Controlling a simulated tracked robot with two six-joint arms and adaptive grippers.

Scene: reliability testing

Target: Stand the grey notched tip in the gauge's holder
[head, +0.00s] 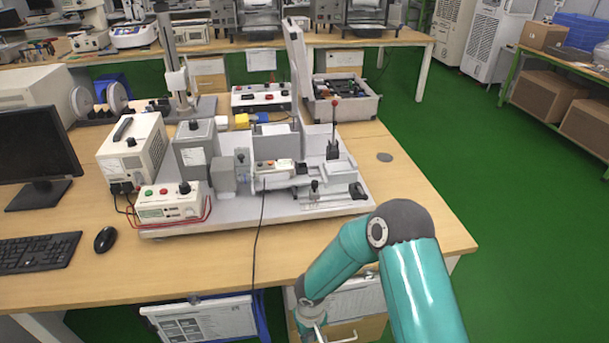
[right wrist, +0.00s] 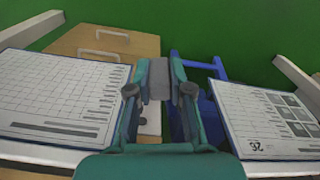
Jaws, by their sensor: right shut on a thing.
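My right gripper (right wrist: 159,82) shows in the right wrist view, its two teal fingers shut on a small grey piece (right wrist: 160,76), which looks like the grey notched tip. The notch cannot be made out. In the head view my right arm bends down in front of the table, and its gripper end is mostly cut off by the bottom edge. The test rig with the gauge (head: 276,172) lies on a grey base plate (head: 225,222) on the table. I cannot clearly tell the gauge's holder apart. My left gripper is not in view.
The table's right front corner (head: 425,225) is clear. Clipboards (right wrist: 60,95) and drawers (right wrist: 100,42) are below the table edge.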

